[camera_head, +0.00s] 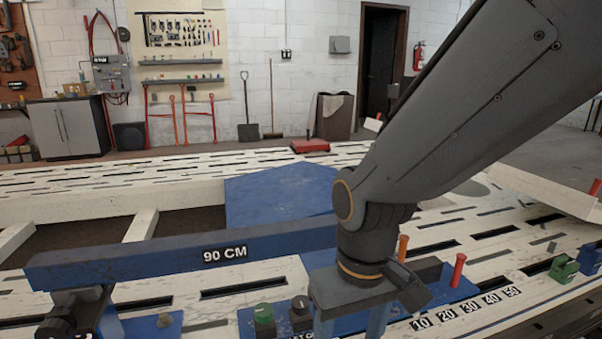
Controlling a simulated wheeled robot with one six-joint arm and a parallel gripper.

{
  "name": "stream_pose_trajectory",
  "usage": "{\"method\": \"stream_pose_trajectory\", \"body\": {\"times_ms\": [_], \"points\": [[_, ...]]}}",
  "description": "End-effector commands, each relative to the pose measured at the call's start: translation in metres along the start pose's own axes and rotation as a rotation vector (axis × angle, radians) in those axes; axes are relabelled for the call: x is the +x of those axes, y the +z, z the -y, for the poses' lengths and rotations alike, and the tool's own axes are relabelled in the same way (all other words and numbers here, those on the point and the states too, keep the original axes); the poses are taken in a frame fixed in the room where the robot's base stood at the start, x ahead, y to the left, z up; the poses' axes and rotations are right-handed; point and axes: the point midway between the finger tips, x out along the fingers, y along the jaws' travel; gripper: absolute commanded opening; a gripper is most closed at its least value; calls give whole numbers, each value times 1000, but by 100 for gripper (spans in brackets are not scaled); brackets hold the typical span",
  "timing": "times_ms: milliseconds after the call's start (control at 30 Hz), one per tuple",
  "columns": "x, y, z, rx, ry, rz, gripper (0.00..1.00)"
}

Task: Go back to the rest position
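My gripper (352,290) hangs at the end of my arm, right of the picture's middle, pointing down over the frame bench (160,286). Its lower end is low in the picture, and its fingertips are not clearly shown. I cannot tell whether it is open or shut, or whether it touches anything. A blue beam marked 90 CM (150,262) runs from the left to just behind my wrist. A green knob (264,315) and a dark knob (301,308) stand left of my gripper.
Orange pegs (403,247) and red pegs (458,270) stand right of my gripper. Number labels 10 to 50 (468,308) line the bench. A green block (563,268) and a blue block (590,258) sit at the right. A blue panel (280,195) lies behind the beam.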

Motion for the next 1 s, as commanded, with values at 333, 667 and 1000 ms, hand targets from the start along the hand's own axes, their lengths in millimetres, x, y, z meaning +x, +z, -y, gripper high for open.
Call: {"method": "stream_pose_trajectory", "body": {"times_ms": [333, 667, 1000], "points": [[-68, 16, -40, 142, 16, 4, 59], [-128, 39, -82, 284, 30, 8, 59], [-151, 51, -103, 350, 36, 9, 59]]}}
